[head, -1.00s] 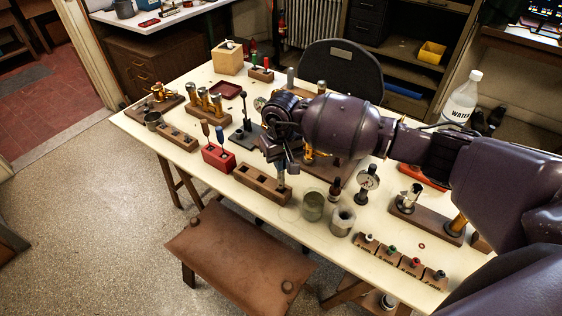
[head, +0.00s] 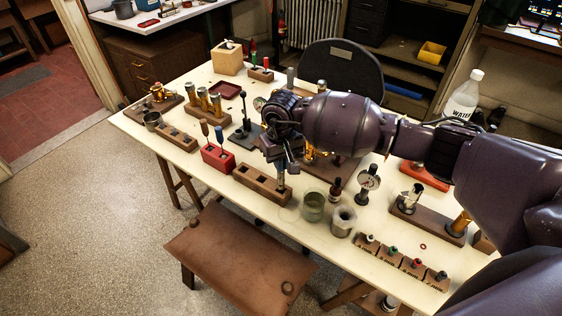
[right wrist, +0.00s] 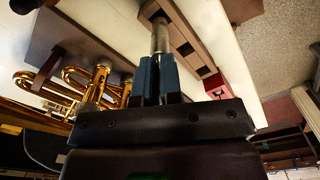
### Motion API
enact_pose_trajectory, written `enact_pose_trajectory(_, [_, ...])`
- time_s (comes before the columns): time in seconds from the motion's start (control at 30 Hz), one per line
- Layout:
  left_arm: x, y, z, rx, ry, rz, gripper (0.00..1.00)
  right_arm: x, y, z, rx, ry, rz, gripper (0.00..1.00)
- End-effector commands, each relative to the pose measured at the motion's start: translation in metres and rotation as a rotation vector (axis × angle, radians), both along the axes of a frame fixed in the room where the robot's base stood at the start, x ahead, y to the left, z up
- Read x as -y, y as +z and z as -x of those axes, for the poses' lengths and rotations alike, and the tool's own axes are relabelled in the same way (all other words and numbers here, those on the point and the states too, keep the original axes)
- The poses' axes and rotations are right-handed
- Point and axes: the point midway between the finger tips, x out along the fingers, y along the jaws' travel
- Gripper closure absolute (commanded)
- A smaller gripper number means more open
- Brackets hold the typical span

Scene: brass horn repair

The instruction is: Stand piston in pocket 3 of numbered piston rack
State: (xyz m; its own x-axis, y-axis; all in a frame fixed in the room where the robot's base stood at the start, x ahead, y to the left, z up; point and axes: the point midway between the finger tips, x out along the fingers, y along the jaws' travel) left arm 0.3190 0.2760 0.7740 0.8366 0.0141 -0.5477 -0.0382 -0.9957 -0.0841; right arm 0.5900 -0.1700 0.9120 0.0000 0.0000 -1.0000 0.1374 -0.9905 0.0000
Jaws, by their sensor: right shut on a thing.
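The piston rack, a long brown wooden block with square pockets (head: 256,187), lies near the front edge of the table; it also shows in the right wrist view (right wrist: 192,22). My right gripper (head: 284,168) points down over the right end of the rack. Its blue fingers (right wrist: 158,62) are shut on the piston, a silvery cylinder (right wrist: 160,38). The piston (head: 282,187) is about upright at the rack's end pocket. I cannot tell how far its lower end is inside. The pocket numbers are not legible. My left gripper is out of view.
Left of the rack stands a red block with tool handles (head: 218,158). Right of it are a glass jar (head: 313,207), a grey cup (head: 343,221) and a dial gauge (head: 368,182). Brass horn tubing (right wrist: 97,85) lies close beside the gripper.

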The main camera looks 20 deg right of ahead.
Motion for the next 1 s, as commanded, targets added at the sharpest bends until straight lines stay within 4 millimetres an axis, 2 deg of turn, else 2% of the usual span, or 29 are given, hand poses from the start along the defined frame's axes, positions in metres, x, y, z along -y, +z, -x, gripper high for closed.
enact_pose_trajectory(1.0, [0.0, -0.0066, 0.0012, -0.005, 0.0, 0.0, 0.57, 0.0, 0.0009, -0.0004, 0.001, 0.0, 0.0, 1.0])
